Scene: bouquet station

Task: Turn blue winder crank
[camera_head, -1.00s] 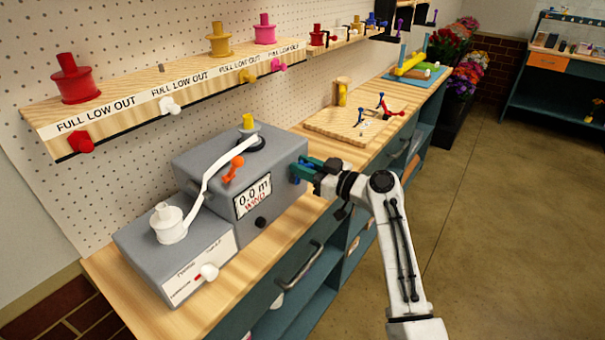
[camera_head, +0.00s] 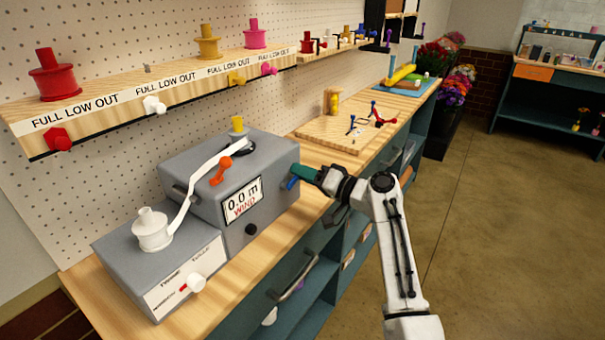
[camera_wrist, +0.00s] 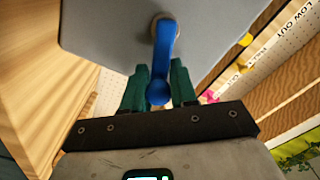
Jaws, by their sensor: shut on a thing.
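The blue crank (camera_wrist: 163,55) sticks out from the side of the grey winder box (camera_head: 240,180). In the wrist view its arm runs from a round hub at the top down to a rounded knob between my green fingers. My gripper (camera_wrist: 160,90) is shut on the crank's knob end. In the head view my gripper (camera_head: 297,176) is at the box's right side, with a little of the blue crank showing beside it. The winder's display (camera_head: 243,200) reads "0.0 m" with "WIND" in red below. A white ribbon (camera_head: 190,190) runs from a white spool (camera_head: 152,229) to the winder's top.
An orange lever (camera_head: 221,170) is on the winder's top and a black knob (camera_head: 251,229) on its front. A wooden board (camera_head: 340,138) with small red and blue parts lies behind my gripper. A shelf (camera_head: 110,105) with coloured spools runs above. The floor at right is clear.

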